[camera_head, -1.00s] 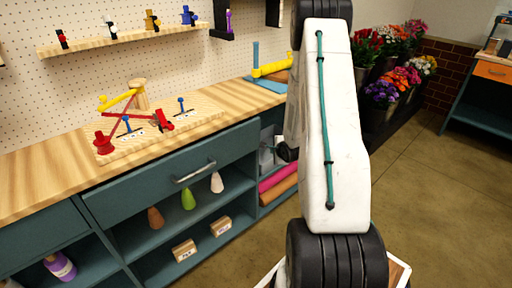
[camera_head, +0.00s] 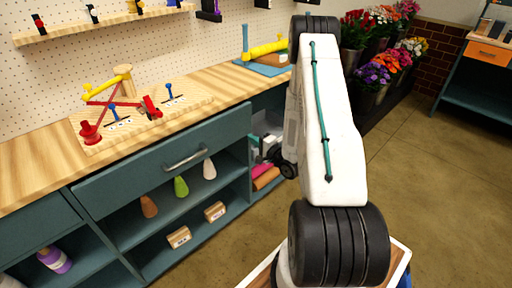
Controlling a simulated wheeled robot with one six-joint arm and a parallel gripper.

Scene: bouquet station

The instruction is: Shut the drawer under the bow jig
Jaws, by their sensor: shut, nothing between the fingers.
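The bow jig (camera_head: 122,106), a wooden board with red, yellow and blue parts, sits on the counter. Below it is the wide teal drawer (camera_head: 130,178) with a grey bar handle (camera_head: 186,158). My gripper (camera_head: 258,146) is partly visible to the right of the drawer, beside the open shelves and apart from the handle. It looks shut and holds nothing. My white arm link hides part of the scene right of it.
Shelves under the drawer hold cones (camera_head: 181,187) and small boxes (camera_head: 214,211). Pink and orange rolls (camera_head: 266,179) lie behind my gripper. A blue-and-yellow fixture (camera_head: 264,52) stands on the counter. Flower buckets (camera_head: 385,92) line the back right. The floor (camera_head: 450,190) at right is clear.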

